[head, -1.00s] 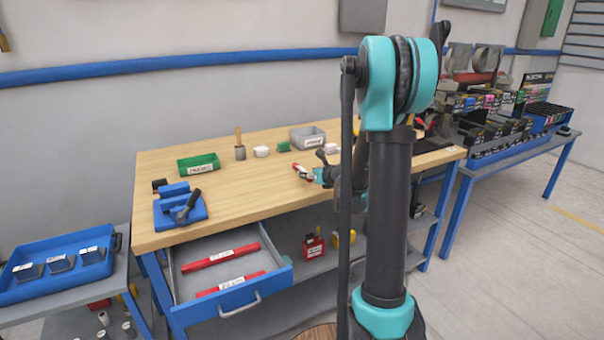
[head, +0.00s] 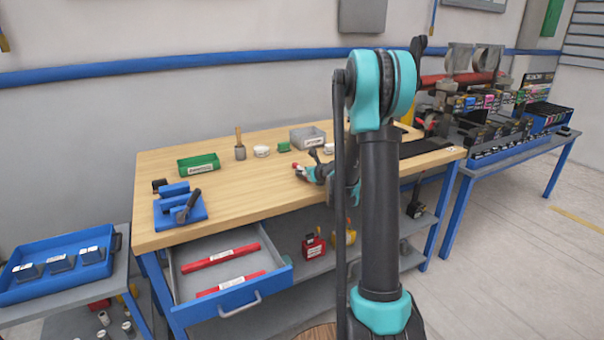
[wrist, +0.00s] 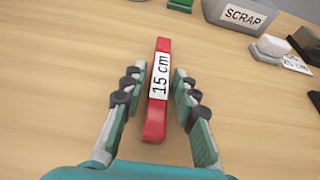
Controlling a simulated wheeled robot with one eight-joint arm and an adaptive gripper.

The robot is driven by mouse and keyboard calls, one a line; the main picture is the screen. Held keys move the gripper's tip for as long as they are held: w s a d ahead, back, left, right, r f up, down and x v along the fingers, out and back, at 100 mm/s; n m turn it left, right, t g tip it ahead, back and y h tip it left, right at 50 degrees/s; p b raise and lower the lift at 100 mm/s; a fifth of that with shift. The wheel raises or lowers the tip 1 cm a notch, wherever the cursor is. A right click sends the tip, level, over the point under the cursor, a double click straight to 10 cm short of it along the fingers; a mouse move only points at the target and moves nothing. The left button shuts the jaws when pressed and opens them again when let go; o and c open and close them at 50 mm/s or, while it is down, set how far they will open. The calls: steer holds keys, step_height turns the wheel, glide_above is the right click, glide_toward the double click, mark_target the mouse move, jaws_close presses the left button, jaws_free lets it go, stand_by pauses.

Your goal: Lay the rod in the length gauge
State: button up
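A red rod (wrist: 155,117) with a white "15 cm" label lies in the middle of the wrist view. My gripper (wrist: 156,78) has one finger on each side of it, with a gap showing on both sides, so it is open around the rod. In the head view my gripper (head: 304,172) is low over the wooden bench top, and the rod is mostly hidden there. A blue fixture (head: 168,214) with a dark handle stands at the bench's left end; I cannot tell whether it is the length gauge.
A grey "SCRAP" bin (wrist: 243,15) stands beyond the rod, with a green block (head: 284,147) near it. A green bin (head: 199,164) is at the back left. The open drawer (head: 277,283) holds two red labelled pieces. The bench's front middle is clear.

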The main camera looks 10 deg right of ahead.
jaws_close()
